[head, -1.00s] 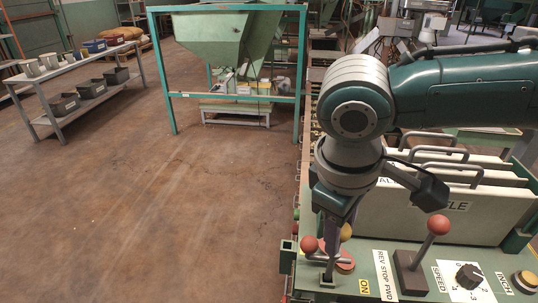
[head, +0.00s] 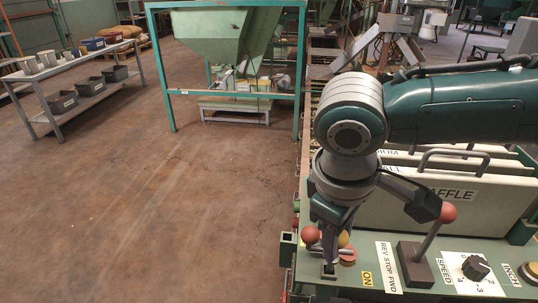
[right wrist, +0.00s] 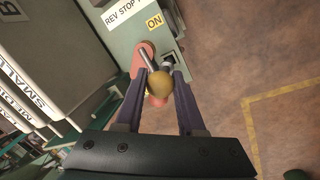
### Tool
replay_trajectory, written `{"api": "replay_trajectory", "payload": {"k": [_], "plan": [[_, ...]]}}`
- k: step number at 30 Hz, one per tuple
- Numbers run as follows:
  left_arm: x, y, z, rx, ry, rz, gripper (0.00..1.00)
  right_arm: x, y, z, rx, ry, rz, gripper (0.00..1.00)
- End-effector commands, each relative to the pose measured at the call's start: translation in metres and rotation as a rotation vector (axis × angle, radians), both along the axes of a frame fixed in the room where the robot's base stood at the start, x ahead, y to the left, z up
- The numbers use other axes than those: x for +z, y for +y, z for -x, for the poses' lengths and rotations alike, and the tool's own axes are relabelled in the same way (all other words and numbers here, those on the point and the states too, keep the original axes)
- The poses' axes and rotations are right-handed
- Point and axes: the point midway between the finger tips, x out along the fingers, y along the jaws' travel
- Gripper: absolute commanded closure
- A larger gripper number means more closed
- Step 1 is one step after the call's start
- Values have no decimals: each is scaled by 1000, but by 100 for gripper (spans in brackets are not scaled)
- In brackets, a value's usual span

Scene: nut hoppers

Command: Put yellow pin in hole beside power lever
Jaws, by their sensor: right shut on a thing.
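My right gripper (head: 331,258) points down at the near left corner of the green control panel (head: 455,272). It is shut on the yellow pin, whose round yellow knob (head: 343,238) shows partly behind the fingers. In the right wrist view the knob (right wrist: 160,85) sits between the two fingers. The power lever's red ball (head: 310,235) is just left of the fingers, by the red round plate (head: 348,256) and the ON label (head: 367,279). A small dark socket (head: 328,269) lies at the fingertips. The pin's lower end is hidden, so I cannot tell whether it is in the hole. My left gripper is out of view.
A tall red-knobbed lever (head: 448,213) and a black speed dial (head: 476,267) stand right of the gripper. The pale baffle box (head: 470,210) rises behind. Open floor (head: 170,200) lies left of the panel.

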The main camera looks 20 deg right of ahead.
Motion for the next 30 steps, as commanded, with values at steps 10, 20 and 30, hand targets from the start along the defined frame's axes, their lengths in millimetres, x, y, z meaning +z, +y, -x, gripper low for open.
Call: {"api": "replay_trajectory", "payload": {"k": [10,20,30], "plan": [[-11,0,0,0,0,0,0,-16,0,0,0,1,0,100],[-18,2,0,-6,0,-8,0,-26,0,0,1,0,0,100],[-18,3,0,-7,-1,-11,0,-27,0,0,1,0,0,61]]}}
